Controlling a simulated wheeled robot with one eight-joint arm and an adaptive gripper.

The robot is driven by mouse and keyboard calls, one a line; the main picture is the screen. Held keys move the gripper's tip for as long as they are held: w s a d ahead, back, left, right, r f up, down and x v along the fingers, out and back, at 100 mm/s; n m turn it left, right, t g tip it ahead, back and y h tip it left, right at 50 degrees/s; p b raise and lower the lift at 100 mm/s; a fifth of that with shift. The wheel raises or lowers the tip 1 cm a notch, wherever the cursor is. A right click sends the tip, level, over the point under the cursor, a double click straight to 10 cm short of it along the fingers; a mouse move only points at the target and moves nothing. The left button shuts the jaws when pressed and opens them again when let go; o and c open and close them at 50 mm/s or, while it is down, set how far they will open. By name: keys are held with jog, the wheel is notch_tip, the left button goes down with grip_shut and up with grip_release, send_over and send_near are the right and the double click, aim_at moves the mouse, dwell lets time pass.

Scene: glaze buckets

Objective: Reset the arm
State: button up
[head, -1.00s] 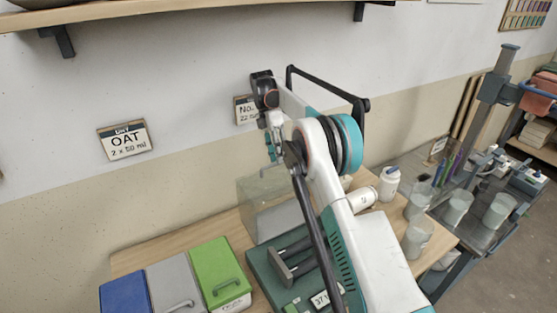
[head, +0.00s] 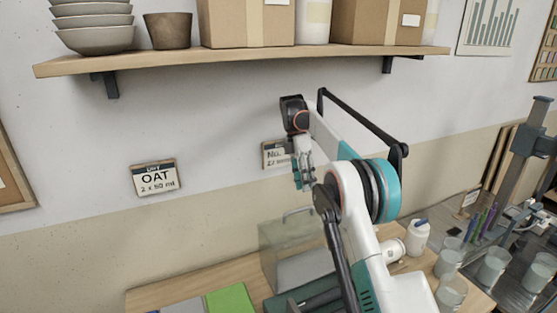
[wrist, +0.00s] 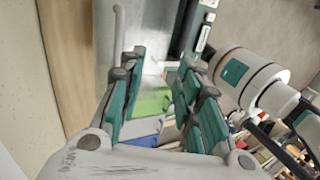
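My arm is raised and bent above the workbench (head: 150,300). My gripper (head: 304,180) hangs from its end, fingers downward, in front of the wall and clear of the bench. In the wrist view my gripper (wrist: 160,65) shows two teal-padded fingers set apart with nothing held between them. The green lid also shows at the bottom edge of the head view (head: 231,299).
A clear box (head: 283,245) stands behind my arm. A white jar (head: 417,238) and several glaze-filled beakers (head: 493,265) stand to the right. A wall shelf (head: 240,60) with bowls (head: 93,35) and cartons (head: 245,22) runs above. An OAT card (head: 155,178) hangs left.

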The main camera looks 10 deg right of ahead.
jog(key=s+r+m+t+b, duration=0.3)
jog(key=s+m, duration=0.3)
jog(key=s, duration=0.4)
jog(key=s+r+m+t+b, duration=0.4)
jog(key=s+m, duration=0.1)
jog(key=s, duration=0.5)
jog(key=s+f+m+t+b, duration=0.2)
jog(key=s+f+m, duration=0.3)
jog(key=s+f, duration=0.3)
jog(key=s+f+m+t+y+b, duration=0.1)
jog(key=s+f+m+t+b, duration=0.2)
jog(key=s+f, duration=0.5)
jog(key=s+m, duration=0.1)
jog(key=s, duration=0.5)
jog(key=shift+f+m, duration=0.2)
jog(key=shift+m, duration=0.2)
